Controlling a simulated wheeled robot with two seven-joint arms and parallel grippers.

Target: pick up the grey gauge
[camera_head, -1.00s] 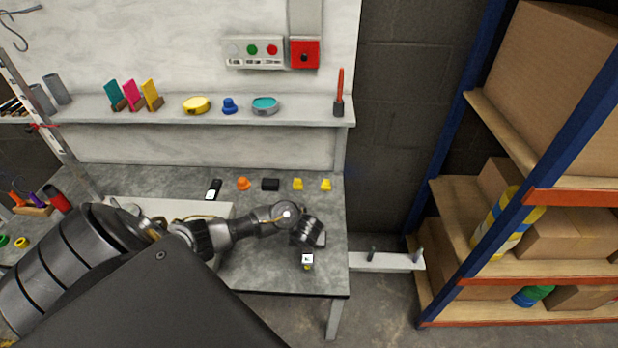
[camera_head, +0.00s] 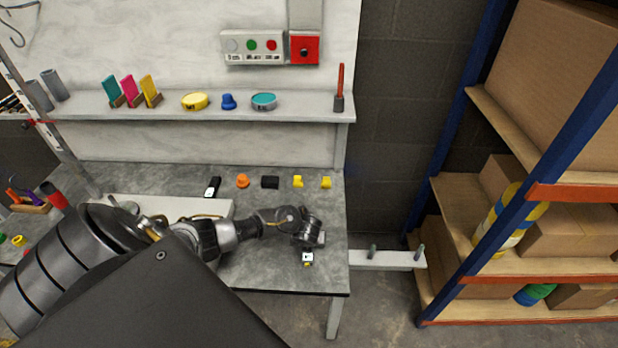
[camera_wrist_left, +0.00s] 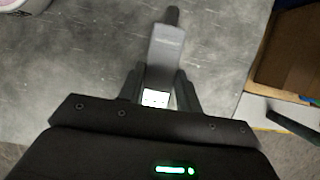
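The grey gauge (camera_wrist_left: 165,50) lies on the grey workbench (camera_wrist_left: 85,65); in the left wrist view its body points up and away, with a white screen at its near end. The screen end of the gauge also shows in the head view (camera_head: 307,257), close to the bench's front right; the rest is hidden by my gripper. My left gripper (camera_wrist_left: 160,72) is open, pointing down, with one finger on each side of the gauge. Any contact is too fine to tell. It is small in the head view (camera_head: 308,246). My right gripper is not in view.
A dark gauge-like item (camera_head: 213,187), an orange knob (camera_head: 242,181), a black block (camera_head: 270,182) and yellow pieces (camera_head: 298,181) line the bench's back. A wall shelf (camera_head: 210,110) stands above. A rack with boxes (camera_head: 560,235) is at right.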

